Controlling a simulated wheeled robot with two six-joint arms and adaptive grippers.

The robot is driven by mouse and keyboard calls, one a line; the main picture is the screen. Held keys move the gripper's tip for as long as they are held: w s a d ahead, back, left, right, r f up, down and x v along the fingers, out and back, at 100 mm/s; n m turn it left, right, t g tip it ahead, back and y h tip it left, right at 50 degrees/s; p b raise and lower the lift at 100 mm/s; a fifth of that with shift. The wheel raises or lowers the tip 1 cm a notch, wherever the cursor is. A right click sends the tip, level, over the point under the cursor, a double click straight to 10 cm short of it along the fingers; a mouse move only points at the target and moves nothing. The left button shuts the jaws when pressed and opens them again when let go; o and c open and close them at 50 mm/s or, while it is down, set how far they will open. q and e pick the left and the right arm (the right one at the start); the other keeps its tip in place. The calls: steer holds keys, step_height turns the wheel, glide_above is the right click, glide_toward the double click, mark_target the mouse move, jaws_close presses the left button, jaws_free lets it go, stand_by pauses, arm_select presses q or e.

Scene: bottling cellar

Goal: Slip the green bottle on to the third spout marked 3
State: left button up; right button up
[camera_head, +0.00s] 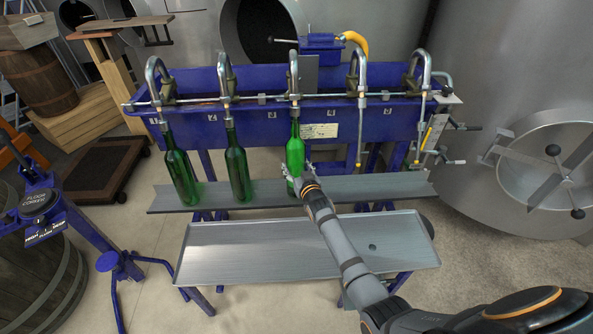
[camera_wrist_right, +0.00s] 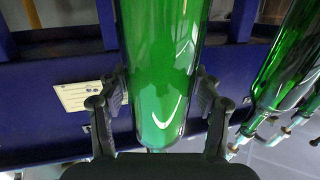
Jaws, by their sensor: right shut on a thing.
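The green bottle (camera_head: 295,154) is upright below the third curved spout (camera_head: 294,72), beside the label 3 (camera_head: 271,114). Its neck is in line with the spout; I cannot tell how far the spout tip reaches inside. My right gripper (camera_head: 303,183) is shut on the lower part of the bottle. In the right wrist view the bottle (camera_wrist_right: 160,75) fills the middle, with the gripper's fingers (camera_wrist_right: 160,100) on either side. My left gripper is not in view.
Two darker green bottles stand under the first spout (camera_head: 180,170) and second spout (camera_head: 237,165). The fourth (camera_head: 359,80) and fifth (camera_head: 419,75) spouts have no bottles. A grey shelf (camera_head: 350,190) and a lower drip tray (camera_head: 250,262) are in front. A floor corker (camera_head: 42,205) stands left.

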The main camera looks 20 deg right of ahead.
steer(key=shift+s+f+b, duration=0.1)
steer(key=shift+f+b, duration=0.75)
steer(key=shift+b, duration=0.1)
stand_by(0.8)
steer(key=o, duration=1.6)
steer(key=shift+o, duration=0.2)
steer(key=shift+s+f, duration=0.15)
steer(key=shift+f, duration=0.05)
steer(key=s+r, duration=0.2)
steer(key=s, duration=0.9)
steer(key=shift+s, duration=0.35)
steer(key=shift+a, duration=0.1)
